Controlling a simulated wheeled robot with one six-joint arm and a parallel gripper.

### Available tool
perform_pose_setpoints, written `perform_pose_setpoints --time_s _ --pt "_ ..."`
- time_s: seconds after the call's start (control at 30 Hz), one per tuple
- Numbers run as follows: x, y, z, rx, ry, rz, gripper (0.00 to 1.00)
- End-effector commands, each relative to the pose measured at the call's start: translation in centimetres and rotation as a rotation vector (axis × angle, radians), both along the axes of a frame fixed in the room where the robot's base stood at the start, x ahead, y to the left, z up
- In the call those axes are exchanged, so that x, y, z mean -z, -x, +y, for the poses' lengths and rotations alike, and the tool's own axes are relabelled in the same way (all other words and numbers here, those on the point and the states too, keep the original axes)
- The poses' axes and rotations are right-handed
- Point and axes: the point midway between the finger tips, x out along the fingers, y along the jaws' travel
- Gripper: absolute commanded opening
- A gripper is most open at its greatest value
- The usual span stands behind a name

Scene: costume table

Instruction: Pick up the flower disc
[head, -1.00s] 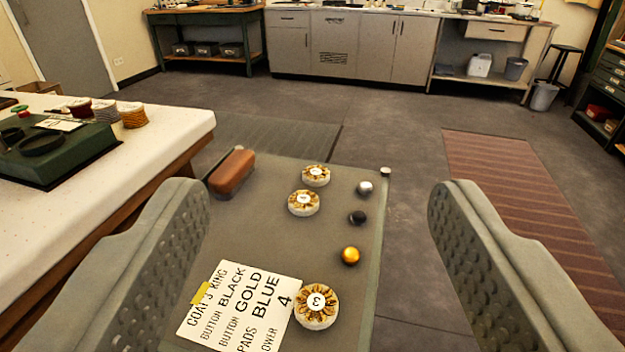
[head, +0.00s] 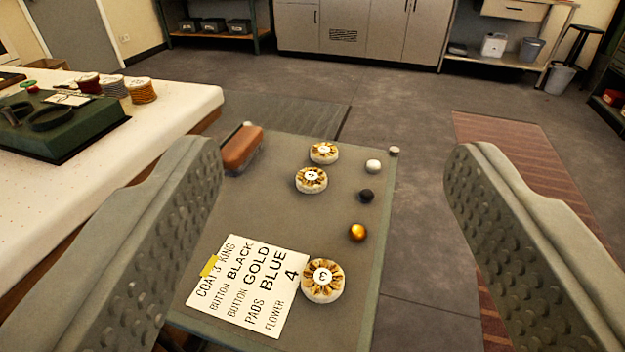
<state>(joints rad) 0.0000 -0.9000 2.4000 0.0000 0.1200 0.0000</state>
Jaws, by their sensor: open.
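Three round white discs with gold petal-like tops stand on a small grey table (head: 230,200). The near disc (head: 323,280) lies beside the card and has a dark mark on its white centre. The middle disc (head: 311,180) and the far disc (head: 324,153) sit close together at the back. Which one is meant by the flower disc I cannot tell. My gripper (head: 332,155) is open and empty, its two grey studded fingers wide apart at the left and right of the picture. The discs show between the fingers, and none is touched.
A printed card (head: 248,285) with yellow tape lies left of the near disc. Gold (head: 357,232), black (head: 366,195) and white (head: 373,166) balls line the right side. A brown block (head: 242,149) sits back left. A white table (head: 170,120) with spools stands left.

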Motion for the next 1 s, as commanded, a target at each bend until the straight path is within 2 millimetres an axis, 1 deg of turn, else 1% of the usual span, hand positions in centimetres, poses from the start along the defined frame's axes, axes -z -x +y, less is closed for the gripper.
perform_pose_setpoints --time_s 0.23,0.27,0.3,0.33,0.47,0.57,0.77,1.0 --pt "0.0 0.0 0.0 0.000 0.000 0.000 0.65" --pt "0.0 0.0 0.0 0.000 0.000 0.000 0.67" --pt "0.0 0.0 0.0 0.000 0.000 0.001 0.75" --pt "0.0 -0.1 0.0 0.000 0.001 0.003 0.77" --pt "0.1 -1.2 -0.1 0.002 0.014 0.042 0.77" --pt "0.3 -3.1 -0.3 0.002 0.037 0.110 0.77" --pt "1.1 -7.9 -0.7 -0.014 0.100 0.289 0.77" --pt "2.6 -13.2 -1.1 -0.066 0.169 0.502 0.77"
